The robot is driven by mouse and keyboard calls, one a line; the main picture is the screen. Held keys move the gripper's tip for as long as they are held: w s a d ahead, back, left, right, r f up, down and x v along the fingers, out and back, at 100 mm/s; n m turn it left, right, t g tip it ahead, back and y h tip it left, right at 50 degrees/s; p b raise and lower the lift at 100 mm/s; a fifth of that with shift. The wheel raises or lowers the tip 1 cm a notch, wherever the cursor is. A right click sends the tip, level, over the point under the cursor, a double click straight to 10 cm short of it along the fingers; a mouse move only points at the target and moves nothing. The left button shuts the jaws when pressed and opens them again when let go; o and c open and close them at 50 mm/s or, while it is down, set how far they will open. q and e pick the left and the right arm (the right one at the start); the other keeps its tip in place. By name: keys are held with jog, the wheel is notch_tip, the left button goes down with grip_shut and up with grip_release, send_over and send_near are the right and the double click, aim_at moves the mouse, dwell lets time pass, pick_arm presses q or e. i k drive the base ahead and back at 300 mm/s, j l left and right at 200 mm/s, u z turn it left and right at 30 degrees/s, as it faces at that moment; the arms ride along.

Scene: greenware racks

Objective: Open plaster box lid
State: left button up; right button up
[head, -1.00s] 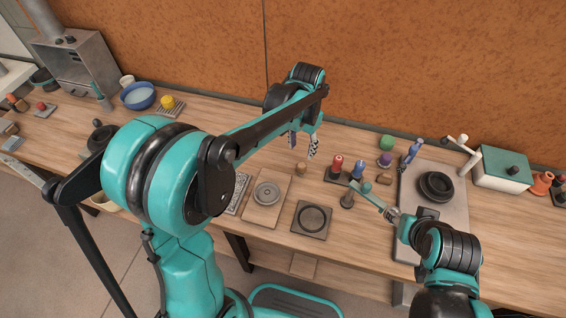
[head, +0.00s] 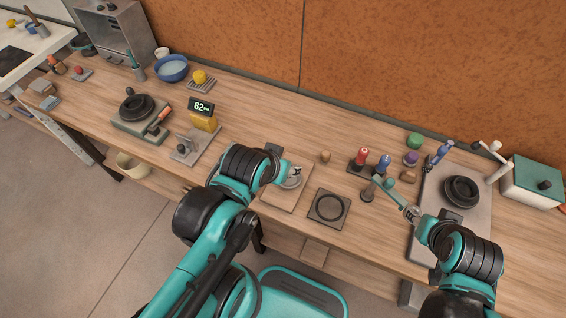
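The plaster box (head: 525,191) is the white box at the far right of the table in the head view. Its green lid (head: 535,171) lies shut on top, with a black knob (head: 545,185). My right gripper (head: 407,209) is well to the left of the box, at the front of a grey slab. It appears shut on a slim tool with a teal end (head: 386,183). My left gripper (head: 291,173) is far left of the box, above a wooden board. Its fingers are small and partly hidden by the wrist, so their opening is unclear.
A white crank handle (head: 491,160) stands just left of the box. The grey slab (head: 428,190) bears a dark round piece (head: 461,190). A dark square tile (head: 329,209) lies in front.

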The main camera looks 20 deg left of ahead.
aim_at(532, 176)
jog(key=k+l, duration=0.1)
jog(key=l, duration=0.4)
jog(key=k+l, duration=0.1)
jog(key=l, duration=0.9)
jog(key=k+l, duration=0.15)
jog(key=l, duration=0.35)
jog(key=k+l, duration=0.1)
jog(key=l, duration=0.4)
jog(key=k+l, duration=0.1)
jog(key=l, duration=0.4)
